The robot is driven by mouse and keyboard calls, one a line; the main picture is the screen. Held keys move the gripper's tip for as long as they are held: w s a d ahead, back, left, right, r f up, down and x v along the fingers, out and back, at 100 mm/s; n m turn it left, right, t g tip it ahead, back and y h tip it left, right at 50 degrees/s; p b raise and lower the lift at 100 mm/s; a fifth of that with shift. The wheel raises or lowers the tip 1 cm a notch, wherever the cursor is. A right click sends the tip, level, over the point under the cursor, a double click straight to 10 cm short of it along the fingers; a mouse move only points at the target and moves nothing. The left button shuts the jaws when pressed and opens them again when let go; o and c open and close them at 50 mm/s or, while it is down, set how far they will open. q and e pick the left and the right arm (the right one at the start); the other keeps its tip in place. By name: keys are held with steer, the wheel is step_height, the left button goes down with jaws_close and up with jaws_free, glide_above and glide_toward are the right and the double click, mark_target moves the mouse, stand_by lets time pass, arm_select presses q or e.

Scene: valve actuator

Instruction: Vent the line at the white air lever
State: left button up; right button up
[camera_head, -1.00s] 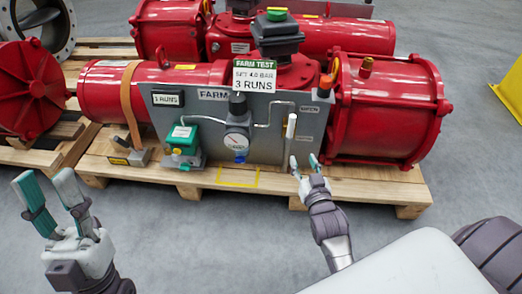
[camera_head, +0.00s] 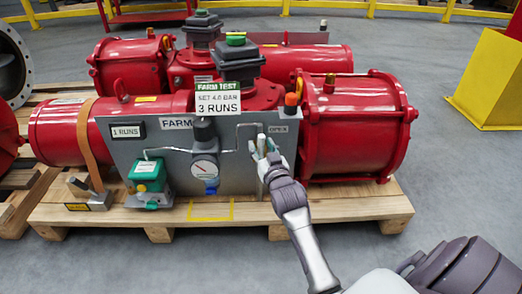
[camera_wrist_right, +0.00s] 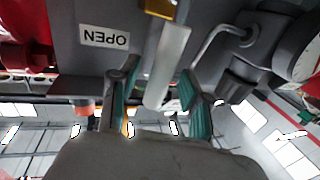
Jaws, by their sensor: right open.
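The white air lever (camera_head: 261,142) points up on the grey panel, beside the right-hand "OPEN" label. My right gripper (camera_head: 266,153) is at the lever and overlaps its lower part in the head view. The right wrist view is upside down there; it shows the white lever (camera_wrist_right: 169,62) between the two teal-padded fingers of the right gripper (camera_wrist_right: 158,84). The fingers are open, with a gap visible on either side of the lever. Whether either finger touches it I cannot tell. My left gripper is in neither current view.
The grey panel (camera_head: 240,180) also carries a pressure gauge (camera_head: 205,168), a green-topped box (camera_head: 149,175) and a bent metal tube. Red actuator cylinders (camera_head: 350,140) stand behind and beside it on a wooden pallet (camera_head: 340,207). Grey floor is free in front.

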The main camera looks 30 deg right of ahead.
steer(key=shift+w+d, duration=0.15)
steer(key=shift+w, duration=0.4)
jaws_close()
